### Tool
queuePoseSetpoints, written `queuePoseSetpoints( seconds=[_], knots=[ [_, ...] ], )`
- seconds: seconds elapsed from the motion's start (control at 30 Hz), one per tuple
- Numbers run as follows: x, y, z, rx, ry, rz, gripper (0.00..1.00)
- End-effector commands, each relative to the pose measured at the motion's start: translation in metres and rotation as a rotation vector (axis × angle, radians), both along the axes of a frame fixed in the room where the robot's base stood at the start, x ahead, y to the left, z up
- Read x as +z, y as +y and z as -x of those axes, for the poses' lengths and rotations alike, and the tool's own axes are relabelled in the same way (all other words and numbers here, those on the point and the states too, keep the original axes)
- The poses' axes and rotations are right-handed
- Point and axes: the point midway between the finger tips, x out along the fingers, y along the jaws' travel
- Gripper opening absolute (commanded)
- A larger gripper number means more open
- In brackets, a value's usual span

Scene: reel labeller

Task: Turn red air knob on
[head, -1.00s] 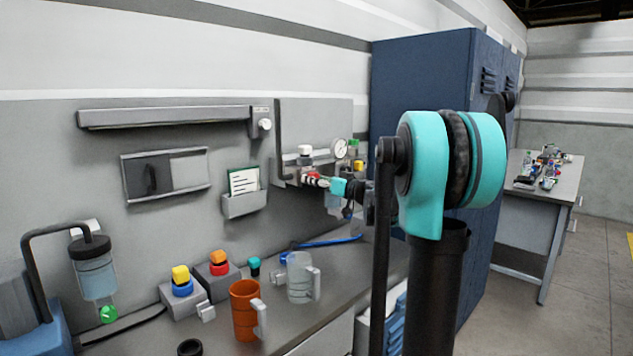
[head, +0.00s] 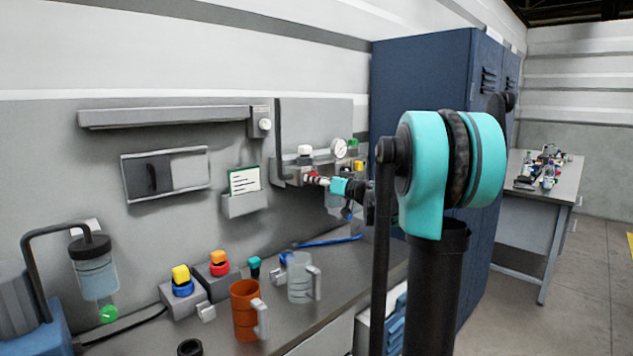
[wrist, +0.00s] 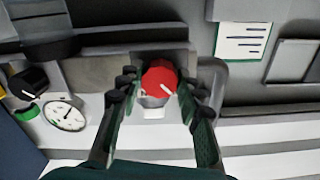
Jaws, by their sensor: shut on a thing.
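The red air knob (wrist: 159,78) is in the middle of the wrist view, with a white mark on its face that slants to the lower right in that picture. It also shows small and partly hidden in the head view (head: 312,175), on the wall-mounted air unit. My gripper (wrist: 158,85) has one finger on each side of the knob and is shut on it. In the head view my gripper (head: 320,180) reaches the unit from the right. The exact finger contact is hard to see.
A round gauge (head: 339,147) sits beside the knob, with a black knob (wrist: 28,82) near it in the wrist view. A card holder (head: 243,203) hangs to the left. An orange mug (head: 244,312) and a clear mug (head: 299,278) stand on the bench below.

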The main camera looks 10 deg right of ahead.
Motion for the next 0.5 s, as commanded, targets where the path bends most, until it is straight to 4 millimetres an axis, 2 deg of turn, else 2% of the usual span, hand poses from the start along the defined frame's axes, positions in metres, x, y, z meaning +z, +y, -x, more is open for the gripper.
queuePoseSetpoints(
  seconds=[0.5],
  knots=[
    [0.0001, 0.0000, 0.0003, -0.001, 0.250, -0.343, 0.06]
  ],
)
